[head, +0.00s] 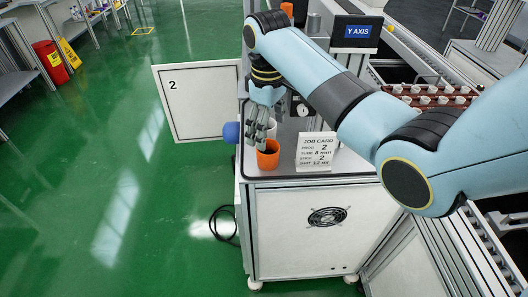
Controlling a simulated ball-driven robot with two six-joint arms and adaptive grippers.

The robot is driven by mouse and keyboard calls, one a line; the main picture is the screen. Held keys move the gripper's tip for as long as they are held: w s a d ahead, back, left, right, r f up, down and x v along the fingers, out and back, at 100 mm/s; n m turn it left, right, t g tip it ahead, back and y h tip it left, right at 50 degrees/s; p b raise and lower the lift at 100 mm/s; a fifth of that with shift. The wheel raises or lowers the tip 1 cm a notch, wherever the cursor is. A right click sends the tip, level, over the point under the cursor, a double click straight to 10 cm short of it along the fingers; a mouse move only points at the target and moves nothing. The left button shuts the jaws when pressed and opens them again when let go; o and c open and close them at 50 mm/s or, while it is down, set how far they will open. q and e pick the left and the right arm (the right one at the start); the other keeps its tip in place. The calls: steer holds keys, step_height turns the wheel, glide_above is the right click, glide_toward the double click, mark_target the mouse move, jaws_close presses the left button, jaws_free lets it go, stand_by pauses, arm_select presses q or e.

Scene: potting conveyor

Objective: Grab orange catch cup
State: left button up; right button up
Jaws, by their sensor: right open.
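The orange catch cup (267,160) stands upright on the bench top (318,171), near its front left corner. Its dark inside shows from above. My right gripper (259,142) hangs from above with its fingers at the cup's back left rim. The fingers are open; I cannot tell whether they touch the cup. A white cup-like thing (271,127) stands just behind, partly hidden by the gripper. My left gripper is not in view.
A white job card (317,151) stands right of the cup. A panel marked 2 (198,103) sticks out left. A screen (357,33) and a tray of small pots (432,97) are behind. Green floor lies left.

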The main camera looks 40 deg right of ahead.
mark_target(269, 152)
step_height(269, 152, down, 4)
steer(key=shift+r, duration=0.15)
steer(key=f, duration=0.4)
steer(key=shift+s+f, duration=0.15)
steer(key=shift+s, duration=0.1)
steer(key=shift+d+f, duration=0.1)
steer(key=shift+f, duration=0.45)
steer(key=c, duration=0.4)
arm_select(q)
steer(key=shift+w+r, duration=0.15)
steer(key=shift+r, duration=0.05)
arm_select(e)
steer(key=c, duration=0.8)
